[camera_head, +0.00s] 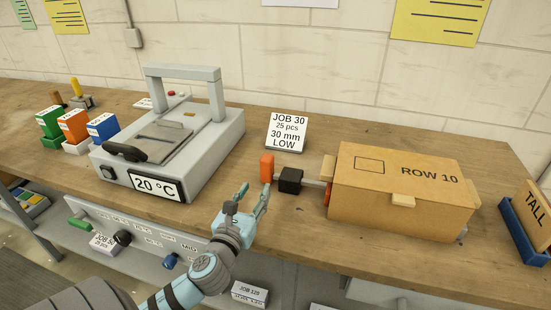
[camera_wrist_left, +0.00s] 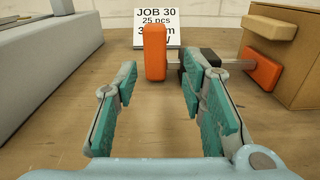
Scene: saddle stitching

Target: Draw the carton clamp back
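The carton clamp has an upright orange handle (camera_head: 267,168), a black block (camera_head: 290,180) and a grey rod running right to an orange pad at the carton's left side. In the left wrist view the orange handle (camera_wrist_left: 155,52), black block (camera_wrist_left: 208,62) and pad (camera_wrist_left: 262,69) all show. The pad is close against the carton (camera_head: 400,190); I cannot tell if it touches. My left gripper (camera_head: 254,194) is open and empty, just in front of the handle. In the left wrist view, the handle stands beyond the gap between the fingers (camera_wrist_left: 160,92). My right gripper is out of view.
A grey machine (camera_head: 205,150) with a 20 °C display stands left of the clamp. A JOB 30 card (camera_head: 287,131) stands behind it. A blue holder (camera_head: 522,232) with a TALL card is at the right. The wooden bench (camera_head: 300,240) is clear in front of the clamp.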

